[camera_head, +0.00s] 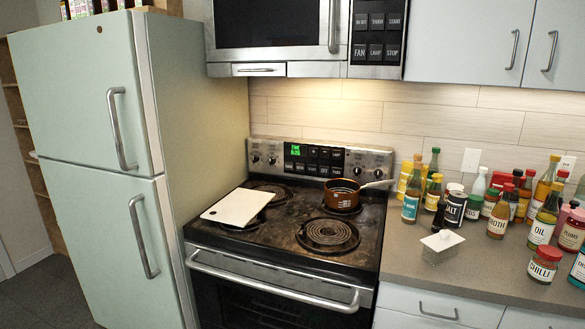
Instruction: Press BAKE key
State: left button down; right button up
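The coil stove (265,278) stands between the fridge and the counter. Its back control panel (268,151) is silver with round knobs at both ends. A black key block (314,160) with small labelled keys and a green-lit clock display (296,150) is in the panel's middle. The key labels are too small to tell surely which one is BAKE. The copper pot stands just in front of the panel's right part, and the lower right keys are close above its rim. Neither of my grippers is in view.
A copper pot (341,193) sits on the back right burner, its handle pointing right. A white board (238,206) lies over the left burners. A microwave (270,25) hangs above. The fridge (90,120) stands left. Several bottles and jars crowd the right counter (400,255).

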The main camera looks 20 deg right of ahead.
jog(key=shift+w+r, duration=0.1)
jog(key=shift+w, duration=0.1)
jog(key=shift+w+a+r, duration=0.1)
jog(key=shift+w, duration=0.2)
